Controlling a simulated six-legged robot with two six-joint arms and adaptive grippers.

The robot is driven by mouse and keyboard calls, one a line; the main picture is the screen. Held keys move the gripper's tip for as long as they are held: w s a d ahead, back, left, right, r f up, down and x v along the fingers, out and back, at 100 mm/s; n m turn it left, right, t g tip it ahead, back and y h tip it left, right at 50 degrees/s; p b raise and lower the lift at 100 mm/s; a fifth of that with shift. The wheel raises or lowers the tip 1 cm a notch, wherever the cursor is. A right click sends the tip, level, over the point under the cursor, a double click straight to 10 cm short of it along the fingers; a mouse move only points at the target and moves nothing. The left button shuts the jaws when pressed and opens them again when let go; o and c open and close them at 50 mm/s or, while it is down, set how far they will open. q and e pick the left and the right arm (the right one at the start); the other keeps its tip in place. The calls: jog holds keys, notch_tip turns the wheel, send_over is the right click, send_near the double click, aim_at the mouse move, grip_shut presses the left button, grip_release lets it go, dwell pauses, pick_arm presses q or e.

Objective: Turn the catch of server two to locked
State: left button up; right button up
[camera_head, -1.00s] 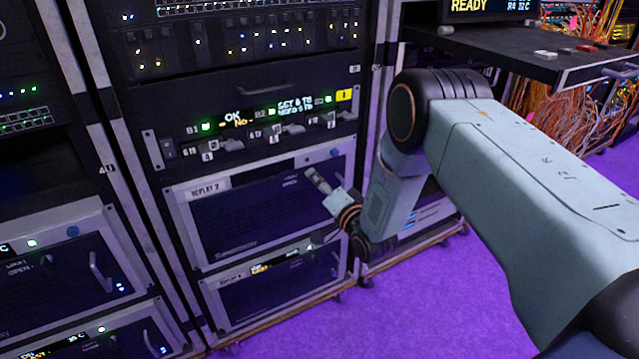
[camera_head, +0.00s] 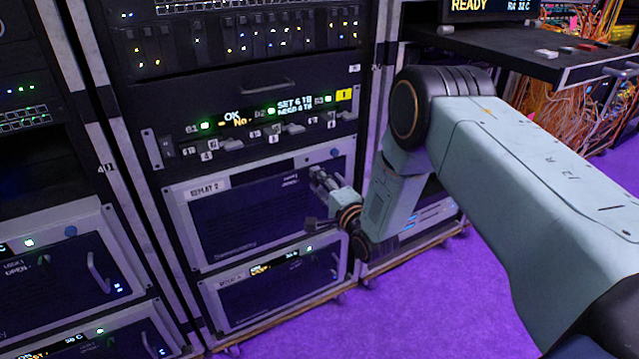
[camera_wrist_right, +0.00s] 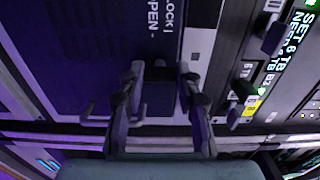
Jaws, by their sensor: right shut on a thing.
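Server two is the unit labelled REPLAY 2 (camera_head: 203,190), a dark front in a grey frame, low in the middle rack. Its LOCK and OPEN marks (camera_wrist_right: 163,18) show in the wrist view. My right gripper (camera_head: 319,176) is at the upper right of this front. In the wrist view my right gripper (camera_wrist_right: 159,78) has its two fingers either side of the small dark catch (camera_wrist_right: 160,72), and is shut on it. The fingers and the dim light hide much of the catch, so I cannot tell its angle. My left gripper is not in view.
A row of small levers and a lit display (camera_head: 293,105) sit just above the server. Another grey-framed unit (camera_head: 270,290) is below it. A shelf (camera_head: 490,45) juts out at the upper right. Purple floor (camera_head: 430,300) is clear in front.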

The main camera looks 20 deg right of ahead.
dwell(0.4)
jog(key=o, duration=1.2)
jog(key=shift+c, duration=0.2)
jog(key=s, duration=1.2)
jog(key=shift+d, duration=0.45)
